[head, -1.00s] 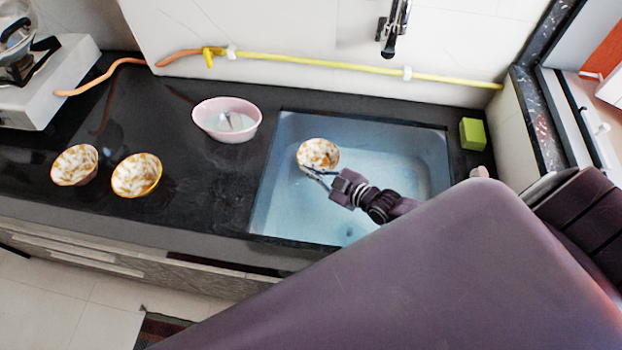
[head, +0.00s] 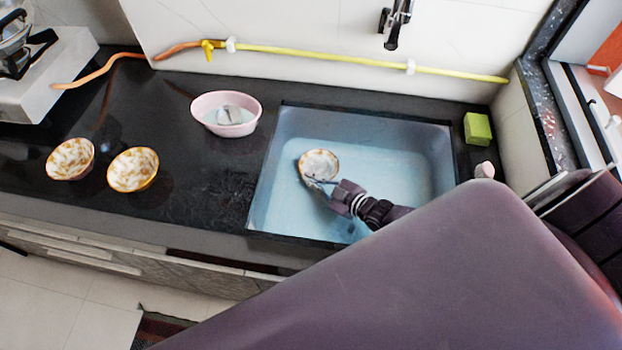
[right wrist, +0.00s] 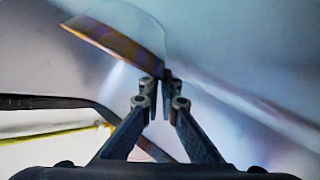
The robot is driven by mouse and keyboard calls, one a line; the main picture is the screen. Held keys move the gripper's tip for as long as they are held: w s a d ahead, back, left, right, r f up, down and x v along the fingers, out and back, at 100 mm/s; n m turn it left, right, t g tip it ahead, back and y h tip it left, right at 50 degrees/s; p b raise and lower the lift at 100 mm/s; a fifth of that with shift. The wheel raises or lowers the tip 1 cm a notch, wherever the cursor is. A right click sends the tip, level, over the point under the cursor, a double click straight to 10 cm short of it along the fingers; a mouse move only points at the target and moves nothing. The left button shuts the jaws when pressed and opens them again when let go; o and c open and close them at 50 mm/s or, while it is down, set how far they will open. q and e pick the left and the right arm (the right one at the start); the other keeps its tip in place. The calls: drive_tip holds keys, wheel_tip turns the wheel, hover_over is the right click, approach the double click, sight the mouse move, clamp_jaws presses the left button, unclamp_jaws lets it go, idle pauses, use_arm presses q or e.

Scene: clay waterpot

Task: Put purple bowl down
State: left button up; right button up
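No plainly purple bowl shows. A white bowl with an orange-brown pattern (head: 318,164) is in the sink area, tilted with its opening toward the head camera. My right gripper (head: 322,181) is at its near rim. In the right wrist view, the fingertips (right wrist: 157,82) are close together with the edge of the bowl (right wrist: 120,40) between them, so the gripper looks shut on the rim. Whether the bowl touches the sink floor I cannot tell. My left gripper is not in view.
The blue-grey sink (head: 408,180) has free room around the bowl. On the dark counter (head: 205,185) are a pink basin (head: 208,128) holding something pale and two patterned bowls, one left (head: 72,160) and one right (head: 134,170). A green block (head: 478,129) is right of the sink.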

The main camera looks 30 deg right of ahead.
drive_tip(key=o, duration=0.4)
drive_tip(key=shift+o, duration=0.2)
drive_tip(key=shift+r, duration=0.2)
drive_tip(key=p+v, duration=0.4)
drive_tip(key=v, duration=0.2)
drive_tip(key=shift+s+r, duration=0.15)
drive_tip(key=shift+s, duration=0.1)
drive_tip(key=shift+s+d, duration=0.25)
drive_tip(key=shift+s, duration=0.15)
